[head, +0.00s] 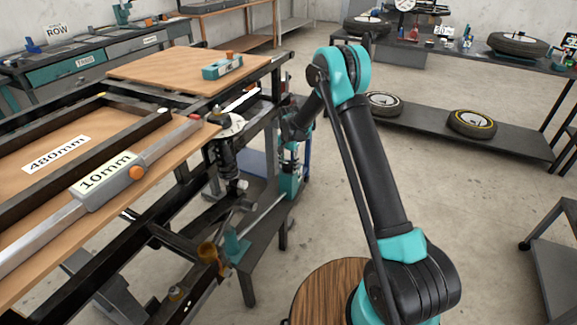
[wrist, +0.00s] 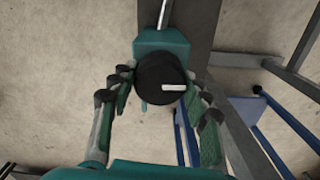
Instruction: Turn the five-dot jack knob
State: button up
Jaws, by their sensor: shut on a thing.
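In the wrist view a round black knob (wrist: 157,82) with a white pointer bar sits against a teal jack block (wrist: 162,42). My gripper (wrist: 161,88) has one finger on each side of the knob and is shut on it. The pointer bar lies roughly level in the picture. No dots can be made out on the jack. In the head view the teal block (head: 289,185) stands at the far end of the dark bench, below my forearm. My gripper's fingers and the knob are too small and covered to make out there.
A silver rod (head: 265,212) runs from this block to another teal block (head: 236,246) on the bench. A black spring strut (head: 226,165) stands left of my arm. The work table with the 10mm gauge (head: 107,182) fills the left. Open floor lies to the right.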

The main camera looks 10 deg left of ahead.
aim_at(289, 163)
jog(key=shift+m, duration=0.7)
jog(key=o, duration=1.2)
jog(key=shift+c, duration=0.2)
notch_tip(289, 163, up, 12)
